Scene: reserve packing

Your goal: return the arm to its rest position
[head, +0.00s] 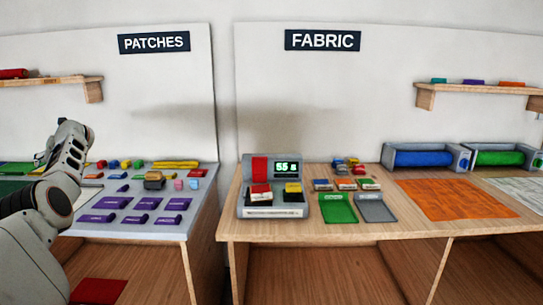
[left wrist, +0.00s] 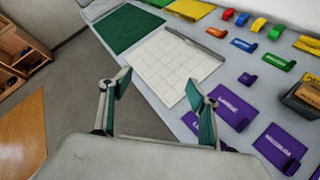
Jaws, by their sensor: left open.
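My left arm (head: 62,185) comes in from the left in the head view, raised beside the patches table (head: 205,195). In the left wrist view my left gripper (left wrist: 160,98) is open, with its two green-lined fingers apart and nothing between them. It hangs over the front edge of the table, near a white gridded sheet (left wrist: 165,65) and purple patches (left wrist: 235,108). The fingers are not clearly visible in the head view. My right gripper is in neither view.
A grey scale (head: 272,208) reading 55 holds blocks on the fabric table (head: 330,232). Green (head: 338,208) and grey (head: 376,207) mats lie to its right. Floor shows left of the table.

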